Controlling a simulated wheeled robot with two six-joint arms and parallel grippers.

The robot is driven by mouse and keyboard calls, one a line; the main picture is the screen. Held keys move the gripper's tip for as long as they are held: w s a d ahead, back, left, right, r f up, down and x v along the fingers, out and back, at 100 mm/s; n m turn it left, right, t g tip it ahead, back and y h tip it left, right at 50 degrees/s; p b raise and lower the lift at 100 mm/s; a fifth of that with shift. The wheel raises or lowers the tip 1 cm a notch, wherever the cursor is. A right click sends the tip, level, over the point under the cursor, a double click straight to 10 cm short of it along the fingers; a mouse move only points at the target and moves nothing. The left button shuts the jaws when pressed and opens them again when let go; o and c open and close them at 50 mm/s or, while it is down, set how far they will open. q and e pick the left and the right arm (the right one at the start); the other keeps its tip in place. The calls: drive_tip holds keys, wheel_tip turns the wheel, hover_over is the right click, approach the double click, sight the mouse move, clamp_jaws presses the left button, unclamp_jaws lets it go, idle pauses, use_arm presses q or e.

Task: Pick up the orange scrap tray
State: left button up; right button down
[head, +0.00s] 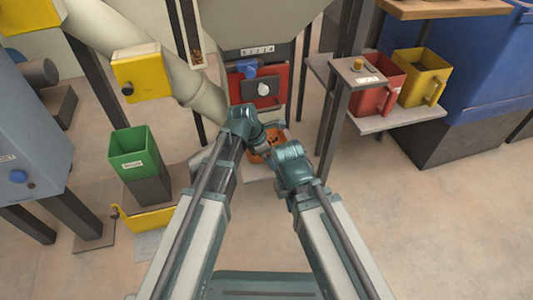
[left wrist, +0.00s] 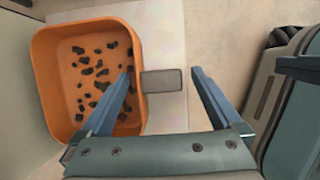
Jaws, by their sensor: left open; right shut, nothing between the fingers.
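The orange scrap tray (left wrist: 45,85) holds several dark scraps and fills the left of the left wrist view. A flat grey-brown handle (left wrist: 162,80) sticks out from its right side. My left gripper (left wrist: 162,75) is open, with one finger over the tray's near right rim and the other right of the handle; the handle lies between the fingertips in the picture. I cannot tell whether they touch it. In the head view, the tray (head: 270,141) shows only partly between my arms, below the hopper. My right gripper (head: 290,153) is shut and empty beside the tray.
A red-fronted control box (head: 275,88) and hopper legs stand just behind the tray. At right, a shelf (head: 385,122) carries red (head: 377,97) and yellow (head: 424,82) bins. A green bin (head: 133,150) stands left. The floor at lower right is clear.

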use_arm(q)
clamp_jaws()
idle(0.5)
drive_tip(key=shift+r, duration=0.1)
